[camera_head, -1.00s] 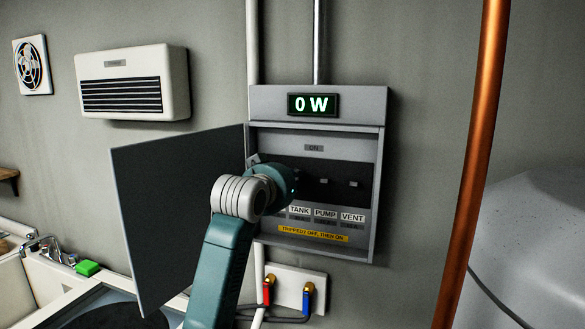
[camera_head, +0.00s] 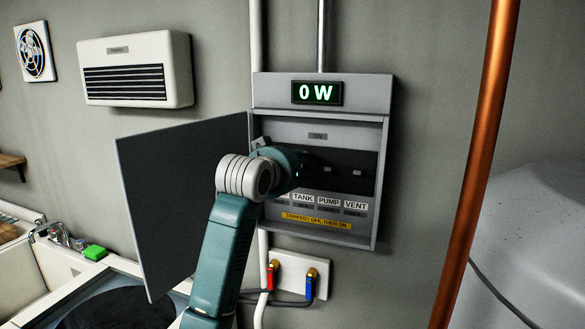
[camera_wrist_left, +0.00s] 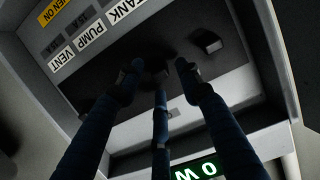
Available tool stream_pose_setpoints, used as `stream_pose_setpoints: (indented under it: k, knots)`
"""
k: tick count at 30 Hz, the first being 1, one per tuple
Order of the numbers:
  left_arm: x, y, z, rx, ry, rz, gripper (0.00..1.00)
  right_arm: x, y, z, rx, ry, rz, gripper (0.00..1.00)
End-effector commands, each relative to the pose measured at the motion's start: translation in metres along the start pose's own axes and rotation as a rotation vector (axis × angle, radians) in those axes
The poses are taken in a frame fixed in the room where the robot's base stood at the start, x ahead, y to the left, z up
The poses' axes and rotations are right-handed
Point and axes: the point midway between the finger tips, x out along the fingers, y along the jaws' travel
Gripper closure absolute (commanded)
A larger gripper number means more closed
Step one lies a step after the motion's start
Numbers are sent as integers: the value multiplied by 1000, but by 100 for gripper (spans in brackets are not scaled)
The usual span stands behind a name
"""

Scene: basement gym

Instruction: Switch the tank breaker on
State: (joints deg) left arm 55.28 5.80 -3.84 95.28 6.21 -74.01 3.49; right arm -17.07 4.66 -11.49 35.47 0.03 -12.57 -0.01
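The grey breaker panel (camera_head: 383,205) hangs open on the wall, with labels including TANK (camera_head: 303,199), PUMP and VENT. My left gripper (camera_wrist_left: 160,76) reaches into its dark switch recess. In the head view the left wrist hides its fingers and the switches above TANK. In the left wrist view three dark fingers point at the recess, tips around a dark shape I cannot identify clearly. One block-like switch (camera_wrist_left: 207,42) shows beside the right fingertip. Whether the fingers grip or touch a switch is unclear. The panel display (camera_head: 317,93) reads 0 W. My right gripper is out of view.
The open panel door (camera_head: 180,205) stands out to the left of my left arm. A yellow strip (camera_head: 315,221) reads "TRIPPED? OFF, THEN ON". A copper pipe (camera_head: 481,160) runs in front on the right. Red and blue valves sit below the panel.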

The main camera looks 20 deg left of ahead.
Motion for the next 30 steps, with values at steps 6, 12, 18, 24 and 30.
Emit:
stream_pose_setpoints:
  k: [6, 12, 18, 24, 30]
  knots:
    - [-35, 0, -1, 0, 5, 0, 64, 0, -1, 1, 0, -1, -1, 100]
    - [-78, 0, -1, 2, 6, -1, 64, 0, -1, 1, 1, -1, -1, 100]
    - [-107, 1, -1, 0, 3, 1, 64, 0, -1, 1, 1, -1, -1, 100]
    - [-116, 1, 0, 0, 1, 1, 64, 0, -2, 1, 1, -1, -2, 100]
    - [-116, 1, 0, 0, 1, 1, 64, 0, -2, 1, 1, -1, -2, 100]
